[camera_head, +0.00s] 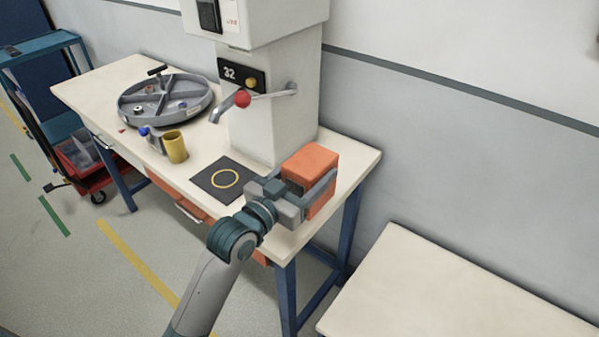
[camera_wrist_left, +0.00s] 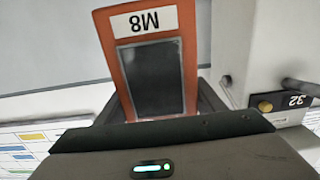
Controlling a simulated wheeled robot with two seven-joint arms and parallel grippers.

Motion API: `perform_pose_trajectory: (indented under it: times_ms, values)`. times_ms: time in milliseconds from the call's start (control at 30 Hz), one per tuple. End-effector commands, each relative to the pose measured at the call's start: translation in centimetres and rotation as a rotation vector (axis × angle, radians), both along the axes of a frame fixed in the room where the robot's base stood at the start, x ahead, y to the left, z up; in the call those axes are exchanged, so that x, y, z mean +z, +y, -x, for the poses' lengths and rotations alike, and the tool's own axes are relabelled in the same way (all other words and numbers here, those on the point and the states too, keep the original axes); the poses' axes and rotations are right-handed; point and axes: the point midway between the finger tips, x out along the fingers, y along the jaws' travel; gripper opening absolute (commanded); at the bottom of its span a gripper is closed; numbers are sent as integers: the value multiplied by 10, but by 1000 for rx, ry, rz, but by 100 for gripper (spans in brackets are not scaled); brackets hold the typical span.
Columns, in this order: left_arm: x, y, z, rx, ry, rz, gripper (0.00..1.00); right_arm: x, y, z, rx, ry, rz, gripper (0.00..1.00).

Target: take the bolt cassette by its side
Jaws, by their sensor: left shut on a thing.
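The bolt cassette (camera_head: 312,163) is an orange box near the right end of the workbench in the head view. In the left wrist view the cassette (camera_wrist_left: 116,58) shows a dark window and a label reading M8, which appears upside down. My left gripper (camera_head: 306,190) is shut on the cassette, with a finger along its near right side. The gripper hides the cassette's lower front part, and I cannot tell whether it touches the bench top. My right gripper is not in view.
A grey machine column (camera_head: 268,105) with a red-knobbed lever (camera_head: 243,99) stands beside the cassette. A dark mat with a yellow ring (camera_head: 205,182), a yellow cup (camera_head: 175,147) and a round divided tray (camera_head: 124,112) are to the left. Another table (camera_head: 450,290) is at right.

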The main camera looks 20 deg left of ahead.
Motion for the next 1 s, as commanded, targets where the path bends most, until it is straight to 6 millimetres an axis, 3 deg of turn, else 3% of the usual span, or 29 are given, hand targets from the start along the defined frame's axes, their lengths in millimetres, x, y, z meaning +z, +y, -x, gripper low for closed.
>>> perform_pose_trajectory:
  times_ms: [200, 400, 633, 1000]
  values:
    - [25, -31, 22, -2, -8, 5, 17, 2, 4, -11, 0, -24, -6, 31]
    - [37, -48, 34, -1, -7, 2, 17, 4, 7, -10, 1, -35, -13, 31]
    - [42, -54, 39, 0, -5, 1, 17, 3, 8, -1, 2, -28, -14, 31]
    - [42, -54, 39, 0, -5, 1, 17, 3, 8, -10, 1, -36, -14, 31]
